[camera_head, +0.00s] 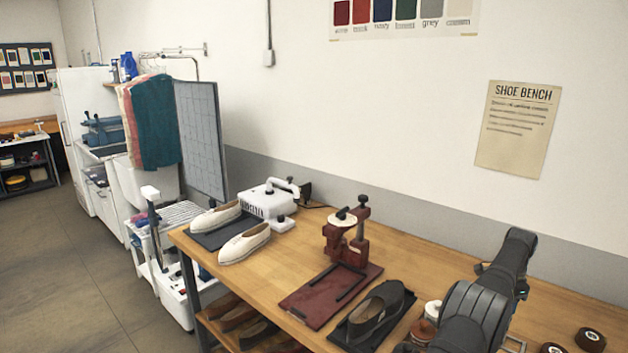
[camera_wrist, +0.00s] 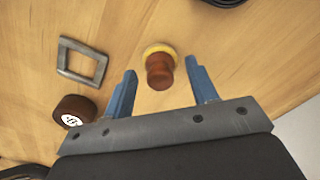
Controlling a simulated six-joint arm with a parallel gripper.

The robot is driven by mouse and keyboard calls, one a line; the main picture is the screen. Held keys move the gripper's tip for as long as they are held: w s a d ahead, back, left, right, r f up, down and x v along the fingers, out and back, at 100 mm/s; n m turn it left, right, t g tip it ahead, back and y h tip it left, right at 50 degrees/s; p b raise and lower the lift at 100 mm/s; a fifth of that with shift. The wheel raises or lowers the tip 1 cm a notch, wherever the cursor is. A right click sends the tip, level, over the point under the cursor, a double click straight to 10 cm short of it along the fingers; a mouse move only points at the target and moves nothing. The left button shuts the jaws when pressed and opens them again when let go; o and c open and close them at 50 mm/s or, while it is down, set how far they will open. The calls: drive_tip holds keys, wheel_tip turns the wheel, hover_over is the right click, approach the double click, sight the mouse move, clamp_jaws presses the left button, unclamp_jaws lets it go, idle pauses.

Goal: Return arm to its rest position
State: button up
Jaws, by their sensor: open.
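My arm (camera_head: 478,306) rises at the right front of the wooden bench in the head view, bent at its upper joint. My gripper is not clearly seen in that view. In the wrist view my gripper (camera_wrist: 161,85) is open, with two blue fingers spread apart and nothing held between them. A brown wooden knob-like piece with a yellow base (camera_wrist: 160,68) stands on the bench between and just beyond the fingertips. I cannot tell whether the fingers are level with it.
A square metal frame (camera_wrist: 83,62) and a dark round tin (camera_wrist: 74,111) lie left of the fingers. The bench also holds a dark shoe (camera_head: 376,312), a red press (camera_head: 347,238), white shoes (camera_head: 244,243) and a white machine (camera_head: 270,200). Dark round tins (camera_head: 590,340) sit right of my arm.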

wheel_tip(320, 180, up, 4)
drive_tip(key=shift+f, duration=0.1)
drive_tip(key=s+d+r, duration=0.3)
drive_tip(key=s+r, duration=0.4)
drive_tip(key=s, duration=0.5)
drive_tip(key=s+a, duration=0.7)
drive_tip(key=a, duration=0.4)
drive_tip(key=s+a, duration=0.7)
drive_tip(key=a, duration=0.4)
drive_tip(key=w+a+f, duration=0.2)
drive_tip(key=w+f, duration=0.3)
drive_tip(key=w, duration=0.2)
drive_tip(key=shift+w+a, duration=0.25)
drive_tip(key=shift+f, duration=0.1)
idle(3.2)
